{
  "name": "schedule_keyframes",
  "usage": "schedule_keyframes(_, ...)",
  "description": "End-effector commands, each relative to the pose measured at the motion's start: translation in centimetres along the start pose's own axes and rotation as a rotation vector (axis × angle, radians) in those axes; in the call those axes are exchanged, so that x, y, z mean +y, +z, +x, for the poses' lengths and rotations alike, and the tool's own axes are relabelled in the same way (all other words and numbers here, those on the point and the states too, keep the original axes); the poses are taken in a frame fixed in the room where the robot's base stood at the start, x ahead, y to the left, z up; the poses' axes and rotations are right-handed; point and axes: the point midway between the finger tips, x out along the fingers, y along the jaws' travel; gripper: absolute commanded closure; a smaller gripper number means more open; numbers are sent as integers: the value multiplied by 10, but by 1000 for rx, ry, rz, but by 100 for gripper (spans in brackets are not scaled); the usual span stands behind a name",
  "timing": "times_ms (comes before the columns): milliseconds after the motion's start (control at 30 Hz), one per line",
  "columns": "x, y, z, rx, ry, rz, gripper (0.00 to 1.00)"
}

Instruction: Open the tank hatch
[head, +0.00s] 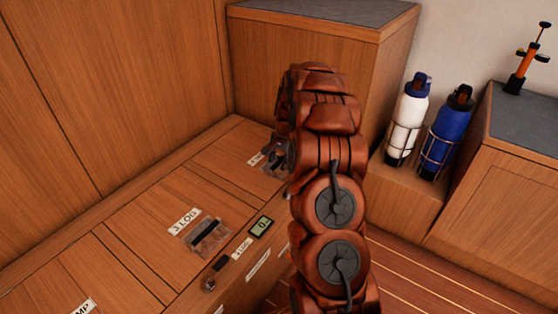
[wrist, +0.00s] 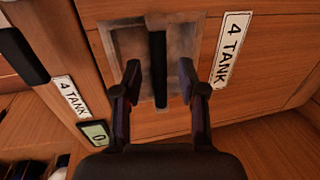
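The tank hatch is a wooden panel (wrist: 265,75) with a white "4 TANK" label (wrist: 231,50) in the wrist view. A worn metal recess (wrist: 129,40) in it holds a black bar handle (wrist: 158,75). My gripper (wrist: 160,72) is open, with one finger on each side of the bar and gaps between fingers and bar. The panel looks closed and flush.
A "3 LOG" hatch (head: 150,212) lies to the left on the same bench. A small display (head: 260,227) sits on the bench's front edge. A white bottle (head: 407,120) and a blue bottle (head: 445,135) stand in racks at right. An orange pump (head: 525,65) stands on the right cabinet.

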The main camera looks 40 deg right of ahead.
Motion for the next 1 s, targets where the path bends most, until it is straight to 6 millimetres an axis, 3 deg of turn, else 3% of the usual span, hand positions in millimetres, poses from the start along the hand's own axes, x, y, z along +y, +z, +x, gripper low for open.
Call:
schedule_keyframes(400,0,0,0,0,0,0,100)
schedule_keyframes(1000,-1,0,-3,1,4,-1,100)
